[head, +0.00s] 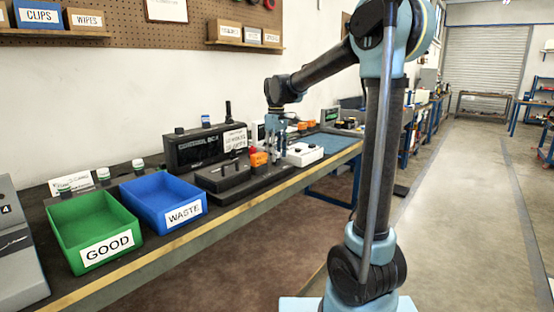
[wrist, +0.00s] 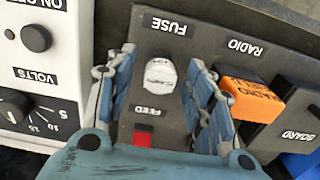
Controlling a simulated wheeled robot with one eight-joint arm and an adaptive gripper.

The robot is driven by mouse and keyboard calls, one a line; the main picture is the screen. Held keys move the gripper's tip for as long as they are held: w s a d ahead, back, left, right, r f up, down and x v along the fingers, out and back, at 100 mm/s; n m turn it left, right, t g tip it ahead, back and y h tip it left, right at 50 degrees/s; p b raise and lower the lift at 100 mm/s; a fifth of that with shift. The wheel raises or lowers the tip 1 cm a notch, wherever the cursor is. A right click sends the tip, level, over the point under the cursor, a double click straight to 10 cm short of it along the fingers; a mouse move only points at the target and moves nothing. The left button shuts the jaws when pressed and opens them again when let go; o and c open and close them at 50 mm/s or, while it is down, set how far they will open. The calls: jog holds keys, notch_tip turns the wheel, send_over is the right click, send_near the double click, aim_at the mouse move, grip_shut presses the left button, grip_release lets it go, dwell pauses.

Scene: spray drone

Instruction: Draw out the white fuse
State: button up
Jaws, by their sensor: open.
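The white fuse (wrist: 160,76) is a short round plug with small print on its top. It sits in the dark panel under the FUSE label in the wrist view. My gripper (wrist: 157,78) is open, with one blue finger on each side of the fuse. Gaps show between the fingers and the fuse, and I cannot tell how far above the panel the fingertips are. In the head view my gripper (head: 275,146) points down over the bench equipment, and the fuse is too small to make out there.
An orange radio block (wrist: 250,97) stands close to the right finger. A red FEED part (wrist: 143,134) lies below the fuse. A white meter box (wrist: 40,70) with knobs is at left. A green GOOD bin (head: 88,226) and a blue WASTE bin (head: 160,198) stand on the bench.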

dwell(0.4)
grip_shut()
jog(key=shift+r, duration=2.95)
